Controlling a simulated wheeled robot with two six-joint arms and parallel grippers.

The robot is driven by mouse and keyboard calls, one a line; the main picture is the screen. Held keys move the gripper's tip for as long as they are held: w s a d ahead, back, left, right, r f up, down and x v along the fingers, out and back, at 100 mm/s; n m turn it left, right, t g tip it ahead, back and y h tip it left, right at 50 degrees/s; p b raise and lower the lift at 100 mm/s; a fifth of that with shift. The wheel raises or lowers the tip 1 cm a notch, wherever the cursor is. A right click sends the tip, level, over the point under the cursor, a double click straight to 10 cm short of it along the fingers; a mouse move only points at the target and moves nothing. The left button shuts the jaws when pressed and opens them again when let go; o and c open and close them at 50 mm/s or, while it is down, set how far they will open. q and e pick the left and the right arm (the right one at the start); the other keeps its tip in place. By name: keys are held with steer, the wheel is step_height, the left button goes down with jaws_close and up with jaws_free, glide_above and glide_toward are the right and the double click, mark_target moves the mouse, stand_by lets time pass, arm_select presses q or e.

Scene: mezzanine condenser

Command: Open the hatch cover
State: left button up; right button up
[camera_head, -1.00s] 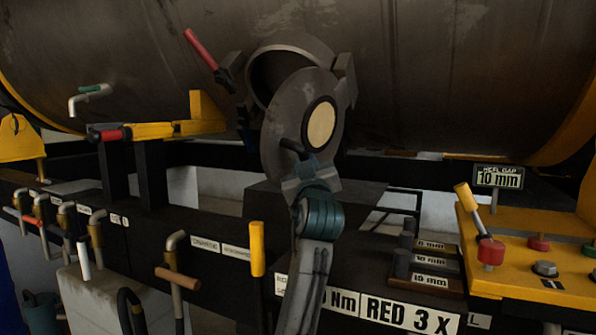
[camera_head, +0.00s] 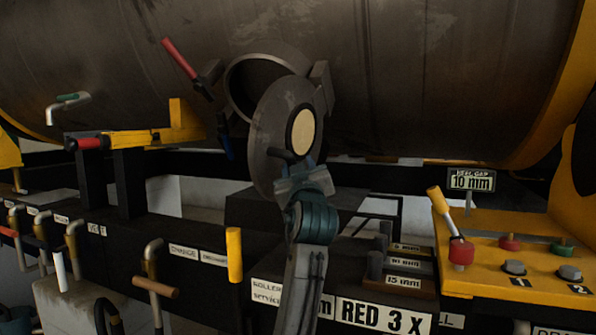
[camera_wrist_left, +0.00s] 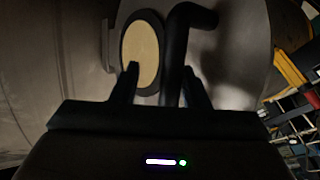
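The hatch cover (camera_head: 268,135) is a round grey disc with a cream centre (camera_head: 303,132). It stands swung away from the round hatch opening (camera_head: 245,80) on the big tank, with its hinge (camera_head: 322,84) on the right. My left gripper (camera_head: 295,172) is at the cover's lower part, by its dark handle (camera_head: 279,155). In the left wrist view, the black bent handle (camera_wrist_left: 172,65) lies between the two fingers of my left gripper (camera_wrist_left: 161,80). The fingers stand apart, with a gap showing on the left side of the handle. My right gripper is not in view.
A red-handled lever (camera_head: 180,59) sticks out left of the opening. A yellow bracket with a red grip (camera_head: 90,143) is farther left. A yellow control panel (camera_head: 490,255) with a lever stands at right. Pipe handles and a yellow handle (camera_head: 234,254) line the front rail.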

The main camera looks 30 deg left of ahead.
arm_select(q)
steer(key=shift+w+a+f, duration=0.15)
steer(key=shift+f, duration=0.2)
steer(key=b+v, duration=0.3)
steer(key=v, duration=0.8)
steer(key=shift+r, duration=0.35)
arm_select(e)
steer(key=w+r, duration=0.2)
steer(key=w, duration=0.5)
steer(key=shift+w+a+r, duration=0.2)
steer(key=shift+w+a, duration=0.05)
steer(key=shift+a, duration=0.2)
